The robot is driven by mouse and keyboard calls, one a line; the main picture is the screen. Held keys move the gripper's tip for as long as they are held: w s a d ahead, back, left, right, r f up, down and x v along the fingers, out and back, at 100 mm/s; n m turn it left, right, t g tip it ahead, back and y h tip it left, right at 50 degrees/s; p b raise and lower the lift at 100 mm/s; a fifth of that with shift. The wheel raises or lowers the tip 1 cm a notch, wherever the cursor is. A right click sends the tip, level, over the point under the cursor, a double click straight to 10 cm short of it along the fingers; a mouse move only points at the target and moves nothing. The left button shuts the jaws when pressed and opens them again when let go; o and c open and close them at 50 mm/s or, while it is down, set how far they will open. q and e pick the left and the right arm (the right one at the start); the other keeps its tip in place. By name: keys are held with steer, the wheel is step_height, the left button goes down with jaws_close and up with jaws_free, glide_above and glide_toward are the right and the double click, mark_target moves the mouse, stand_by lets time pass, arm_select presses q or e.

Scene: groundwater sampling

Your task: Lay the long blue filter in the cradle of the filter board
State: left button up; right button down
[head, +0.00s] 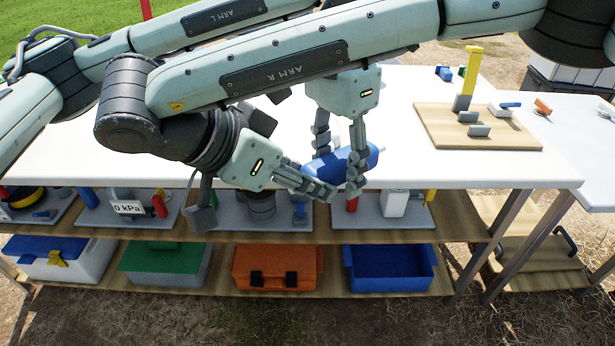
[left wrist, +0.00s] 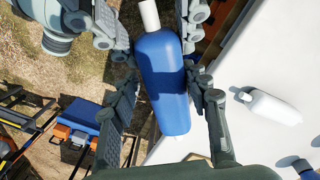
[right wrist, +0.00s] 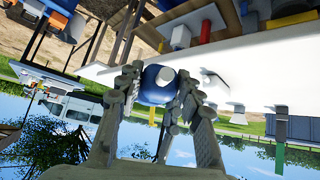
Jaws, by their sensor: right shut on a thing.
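The long blue filter (head: 338,165), with a white end, is held off the table near its front edge. My right gripper (head: 325,190) is shut on it; the right wrist view shows the filter (right wrist: 157,85) end-on between the fingers. My left gripper (head: 340,165) points down from above, its fingers on either side of the filter. In the left wrist view the filter (left wrist: 165,90) lies between these fingers, which look open; contact is hard to judge. The filter board (head: 435,120) lies at the table's right, with grey cradle blocks (head: 479,130) and a yellow-topped post (head: 471,72).
The white table (head: 420,180) is clear between the filter and the board. A white bottle (left wrist: 268,105) lies on it in the left wrist view. Small blue and green parts (head: 444,73) are behind the board. Shelves below hold an orange case (head: 275,267) and blue bin (head: 390,270).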

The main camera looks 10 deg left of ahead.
arm_select(q)
steer(key=o, duration=0.3)
steer(key=shift+s+d, duration=0.1)
steer(key=shift+r, duration=0.1)
